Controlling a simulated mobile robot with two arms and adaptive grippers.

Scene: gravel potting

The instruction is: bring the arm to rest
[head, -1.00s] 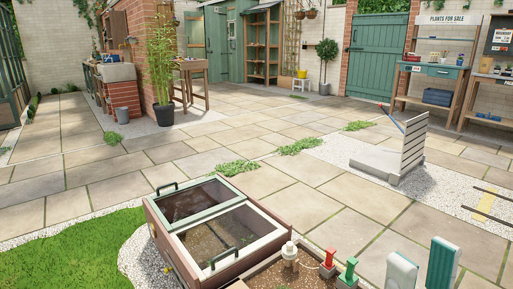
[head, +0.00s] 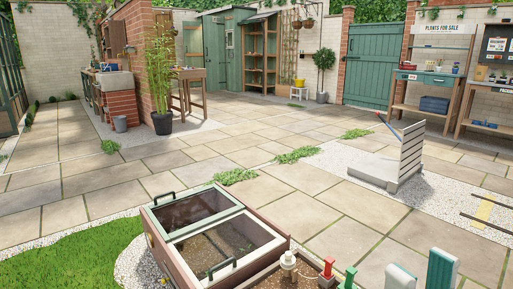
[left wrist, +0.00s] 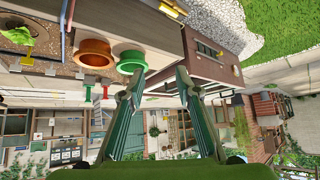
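In the head view, two upright green and pale fingers at the bottom right edge look like my right gripper (head: 421,272). They stand apart with nothing seen between them; the rest of it is out of frame. My left gripper does not show in the head view. In the left wrist view, the two dark green fingers of my left gripper (left wrist: 160,74) are spread apart with empty space between them. The wrist picture is upside down, so I cannot tell how far the fingers are from the things behind them.
A cold frame (head: 156,233) with glass lids stands at the front, beside a red tap-like piece (head: 328,268) and a green one (head: 349,275). The left wrist view shows an orange pot (left wrist: 95,52) and a green pot (left wrist: 130,57). The paving (head: 130,170) beyond is mostly clear.

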